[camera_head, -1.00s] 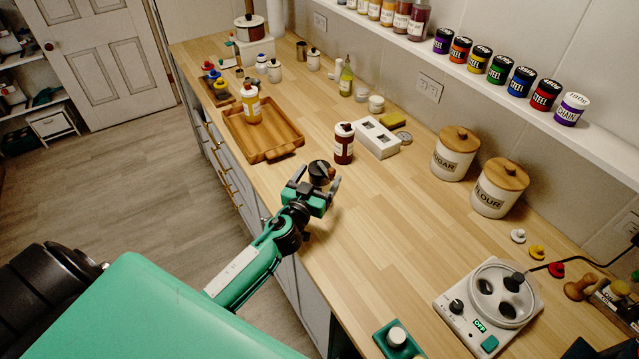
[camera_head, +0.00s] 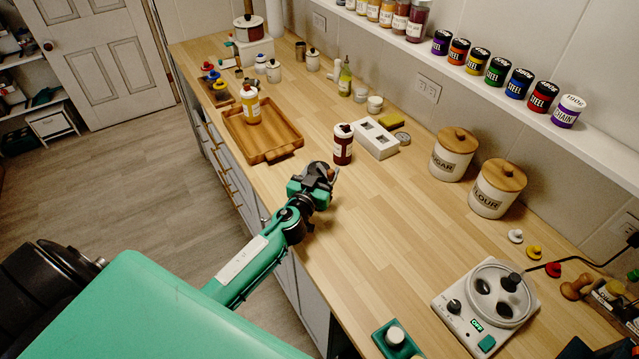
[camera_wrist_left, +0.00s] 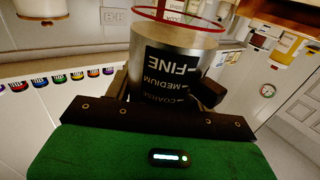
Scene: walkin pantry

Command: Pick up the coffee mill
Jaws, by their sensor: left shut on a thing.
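The coffee mill (camera_wrist_left: 170,68) fills the upper middle of the left wrist view. It is a metal cylinder with a dark band marked FINE, MEDIUM and COARSE, under a clear, red-rimmed top part. My left gripper (camera_wrist_left: 165,92) is shut on its body, with one dark finger on each side. In the head view my left gripper (camera_head: 318,178) is over the counter's front part, and the mill is mostly hidden by it. I cannot tell whether the mill touches the counter. My right gripper is not in view.
A dark red jar (camera_head: 343,148) stands just beyond the gripper. Sugar (camera_head: 453,157) and flour (camera_head: 494,191) canisters stand by the wall. The counter (camera_head: 390,225) right of the gripper is clear.

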